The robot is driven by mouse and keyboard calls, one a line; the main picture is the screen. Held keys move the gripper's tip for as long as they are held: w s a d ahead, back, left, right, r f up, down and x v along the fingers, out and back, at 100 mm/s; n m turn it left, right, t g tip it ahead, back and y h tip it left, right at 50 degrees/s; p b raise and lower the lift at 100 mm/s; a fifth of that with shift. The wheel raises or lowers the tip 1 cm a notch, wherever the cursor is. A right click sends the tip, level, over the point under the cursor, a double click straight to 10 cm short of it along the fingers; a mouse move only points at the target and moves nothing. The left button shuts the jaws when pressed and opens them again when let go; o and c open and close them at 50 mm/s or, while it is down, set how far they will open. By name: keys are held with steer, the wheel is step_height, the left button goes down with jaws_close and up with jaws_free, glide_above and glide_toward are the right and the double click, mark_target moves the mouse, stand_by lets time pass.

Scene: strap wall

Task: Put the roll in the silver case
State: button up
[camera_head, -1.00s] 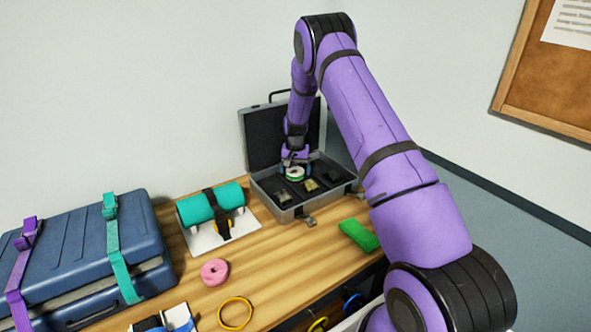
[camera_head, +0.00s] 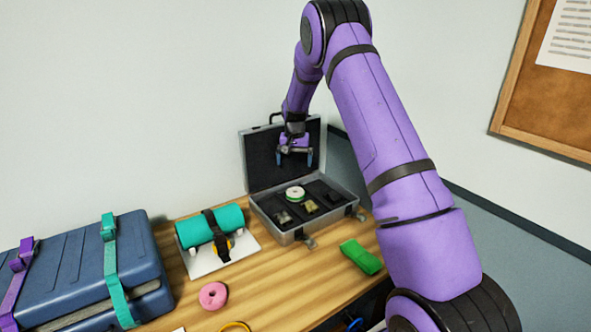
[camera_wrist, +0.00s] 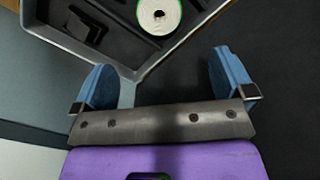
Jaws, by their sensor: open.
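The roll (camera_head: 295,193), white on top with a green edge and a dark centre hole, sits inside the open silver case (camera_head: 287,238), in the back part of its dark insert. The case's lid stands up at the back. In the wrist view the roll (camera_wrist: 158,14) is at the top edge, partly cut off, beyond the fingertips. My gripper (camera_head: 294,160) hangs above the case in front of the raised lid. Its two blue fingers are spread wide with nothing between them, and they are apart from the roll.
A teal bolster (camera_head: 211,226) lies strapped on a white stand left of the case. A pink roll (camera_head: 213,295), a green folded strap (camera_head: 361,256) and a blue suitcase (camera_head: 75,270) are also on the wooden table (camera_head: 265,275). Small items lie in the case beside the roll.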

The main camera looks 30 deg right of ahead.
steer(key=s+a+r+n+t, duration=0.1)
steer(key=s+a+r+n, duration=0.1)
steer(key=s+a+r, duration=0.65)
steer(key=s+a+r+n+t, duration=0.1)
steer(key=s+a+r+t, duration=0.15)
steer(key=s+r, duration=1.1)
steer(key=s+a+r+n+t, duration=0.1)
steer(key=s+a+r+n, duration=0.1)
steer(key=s, duration=1)
steer(key=s+a+r+n, duration=0.2)
steer(key=s+a, duration=0.3)
steer(key=s, duration=0.7)
steer(key=shift+s+r+t, duration=0.25)
steer(key=shift+r+t, duration=0.1)
steer(key=shift+r, duration=0.5)
